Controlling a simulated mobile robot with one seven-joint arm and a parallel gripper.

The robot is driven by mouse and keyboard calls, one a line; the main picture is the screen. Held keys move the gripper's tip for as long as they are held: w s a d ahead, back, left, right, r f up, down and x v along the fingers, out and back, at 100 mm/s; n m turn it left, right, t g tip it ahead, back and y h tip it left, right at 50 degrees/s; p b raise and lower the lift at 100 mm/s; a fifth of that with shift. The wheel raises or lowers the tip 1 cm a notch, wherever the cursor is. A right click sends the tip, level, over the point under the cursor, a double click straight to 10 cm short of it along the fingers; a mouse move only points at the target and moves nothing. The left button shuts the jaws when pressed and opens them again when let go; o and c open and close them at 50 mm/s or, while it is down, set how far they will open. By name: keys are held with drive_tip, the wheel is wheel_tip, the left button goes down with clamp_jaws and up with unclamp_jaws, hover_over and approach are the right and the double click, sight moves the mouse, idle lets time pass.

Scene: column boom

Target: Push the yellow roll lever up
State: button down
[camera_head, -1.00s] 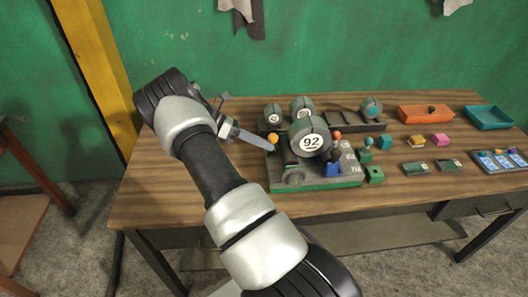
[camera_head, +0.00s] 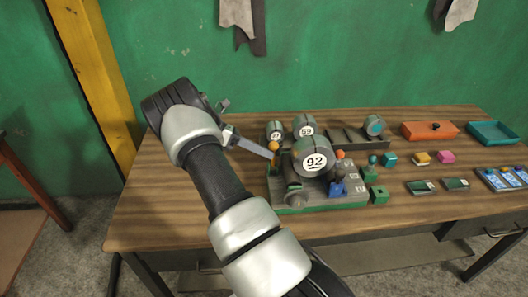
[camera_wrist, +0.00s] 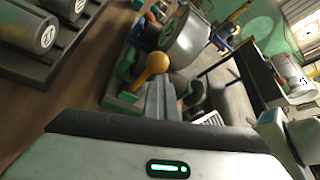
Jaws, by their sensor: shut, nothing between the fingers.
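The yellow roll lever (camera_head: 274,147) stands at the left end of a green-based machine (camera_head: 318,203) on the wooden bench, its round knob uppermost. The knob also shows in the wrist view (camera_wrist: 157,62), just beyond my finger ends. My gripper (camera_head: 271,156) is shut and empty. Its thin tips come from the left and sit right at the lever, just under the knob in the head view. I cannot tell for sure whether they touch it. The tips also show in the wrist view (camera_wrist: 161,98); they hide part of the lever's foot.
A drum marked 92 (camera_head: 314,158) sits on the machine close right of the lever. An orange-knobbed lever (camera_head: 340,155) is farther right. Numbered drums (camera_head: 305,126) stand in a rack behind. An orange box (camera_head: 430,131) and teal tray (camera_head: 493,133) lie at the far right.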

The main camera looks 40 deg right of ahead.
drive_tip(key=shift+w+d+r, duration=0.15)
drive_tip(key=shift+w+r, duration=0.15)
drive_tip(key=b+v, duration=0.1)
drive_tip(key=v, duration=1)
drive_tip(key=shift+a, duration=0.5)
